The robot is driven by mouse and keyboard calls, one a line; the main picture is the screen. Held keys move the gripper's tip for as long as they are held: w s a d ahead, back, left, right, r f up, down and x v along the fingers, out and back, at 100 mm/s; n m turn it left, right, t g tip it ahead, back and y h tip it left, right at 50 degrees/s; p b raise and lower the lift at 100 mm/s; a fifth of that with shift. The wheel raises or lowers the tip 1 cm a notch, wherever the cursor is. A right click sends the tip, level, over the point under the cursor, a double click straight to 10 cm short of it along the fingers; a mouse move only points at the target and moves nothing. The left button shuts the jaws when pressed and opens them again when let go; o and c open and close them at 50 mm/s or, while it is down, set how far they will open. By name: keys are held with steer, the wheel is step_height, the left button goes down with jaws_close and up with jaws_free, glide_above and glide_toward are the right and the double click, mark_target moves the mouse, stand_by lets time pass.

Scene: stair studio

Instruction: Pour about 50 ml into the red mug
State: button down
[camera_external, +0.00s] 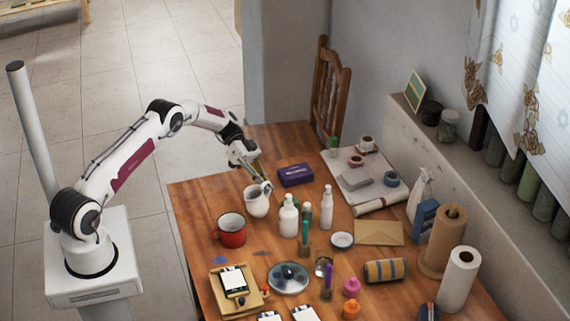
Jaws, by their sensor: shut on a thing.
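The jug looks close to upright, perhaps slightly tilted. I cannot tell whether its base touches the table. What is inside the jug and the mug is hidden. No stream of liquid shows.
White bottles (289,220) stand right of the jug. A purple box (295,175) lies behind it. A tray (260,299) and a glass-like dish (288,278) lie in front. Paper rolls (459,279) stand at the right. Bare table (205,193) lies left of the jug.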

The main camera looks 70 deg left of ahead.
steer(key=shift+w+a+f, duration=0.1)
steer(key=shift+f, duration=0.05)
steer(key=shift+w+f+n+b, duration=0.1)
steer(key=shift+f+n+b, duration=0.1)
steer(key=shift+n+b, duration=0.1)
steer(key=shift+w+a+f+n+g+h+b, duration=0.3)
steer(key=shift+f+n+g+h+b, duration=0.1)
steer(key=shift+f+g+h+b, duration=0.15)
stand_by(0.3)
